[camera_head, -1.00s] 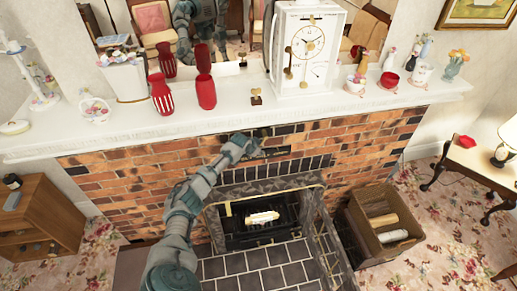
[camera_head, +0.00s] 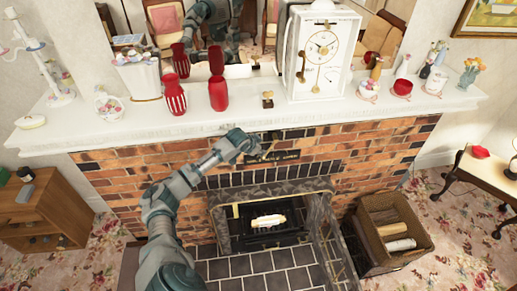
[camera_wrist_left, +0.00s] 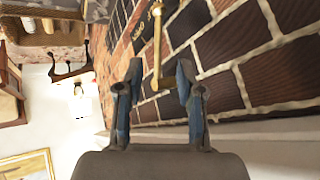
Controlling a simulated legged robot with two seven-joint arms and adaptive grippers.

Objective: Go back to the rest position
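My left gripper (camera_head: 262,150) is at the brick face above the firebox, just below the mantel. In the left wrist view its two blue-grey fingers (camera_wrist_left: 158,72) are apart. A slim brass handle (camera_wrist_left: 157,40) on a dark plate reaches down between or just beyond the fingertips. I cannot tell whether they touch it. In the head view the brass handle (camera_head: 270,148) is small beside the gripper. My left arm comes up from the bottom left. My right gripper is not in view.
The white mantel (camera_head: 290,112) overhangs close above my left gripper. It bears red vases (camera_head: 218,93), a white clock (camera_head: 318,55) and ornaments. A metal screen (camera_head: 325,235) stands by the firebox (camera_head: 268,222). A log basket (camera_head: 393,235) is right, a wooden cabinet (camera_head: 45,210) left.

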